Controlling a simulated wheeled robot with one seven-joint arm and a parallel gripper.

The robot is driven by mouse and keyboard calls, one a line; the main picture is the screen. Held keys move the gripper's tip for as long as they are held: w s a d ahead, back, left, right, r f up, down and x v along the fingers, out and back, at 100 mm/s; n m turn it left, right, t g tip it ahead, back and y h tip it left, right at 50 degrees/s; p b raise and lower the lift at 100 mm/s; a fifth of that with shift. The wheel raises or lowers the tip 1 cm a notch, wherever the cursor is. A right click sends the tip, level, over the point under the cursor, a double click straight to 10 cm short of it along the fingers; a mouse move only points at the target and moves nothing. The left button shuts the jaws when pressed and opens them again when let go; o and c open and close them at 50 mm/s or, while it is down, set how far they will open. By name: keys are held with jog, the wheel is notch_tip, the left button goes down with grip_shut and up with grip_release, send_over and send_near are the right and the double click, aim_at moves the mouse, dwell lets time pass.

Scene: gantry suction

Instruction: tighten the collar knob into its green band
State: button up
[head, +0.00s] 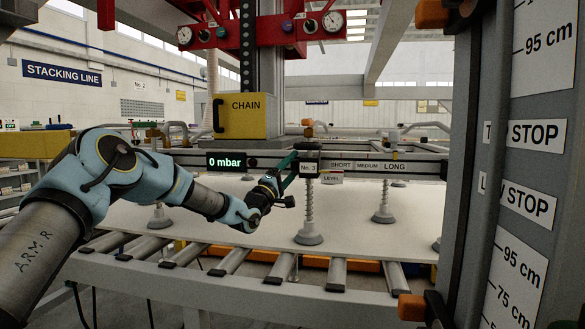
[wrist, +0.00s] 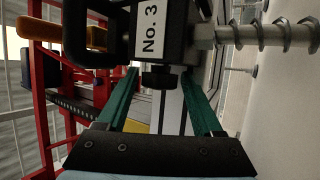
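The No. 3 collar (head: 308,170) is a dark block with a white label on the suction beam, above a spring stem. In the wrist view the collar (wrist: 177,35) fills the top middle, its label turned sideways. A short dark knob (wrist: 158,78) sticks out of it toward my wrist. My gripper (wrist: 160,72) has two green fingers, spread apart, one on each side of the knob, with gaps visible. In the head view my gripper (head: 291,160) is at the collar's left, and the knob is hidden or too small to make out. I cannot make out a green band on the collar.
A suction cup (head: 308,239) under the collar stands on a large pale sheet (head: 250,215) over rollers. The beam carries a 0 mbar display (head: 226,162) and SHORT, MEDIUM, LONG plates. A yellow CHAIN box (head: 240,116) hangs behind. A grey post (head: 520,180) blocks the right.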

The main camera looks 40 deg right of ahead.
jog(key=shift+o, duration=0.6)
jog(key=b+v, duration=0.2)
jog(key=v, duration=0.8)
jog(key=shift+a+f, duration=0.2)
jog(key=shift+a, duration=0.15)
jog(key=w+a+r+m+g+y+p, duration=0.25)
jog(key=r+g+y+p, duration=0.35)
jog(key=p, duration=1.3)
jog(key=s+d+f+g+h+p, duration=0.1)
jog(key=d+p, duration=0.2)
jog(key=d, duration=0.6)
jog(key=shift+s+d, duration=0.2)
jog(key=shift+d, duration=0.15)
jog(key=shift+f, duration=0.1)
jog(key=shift+c, duration=0.2)
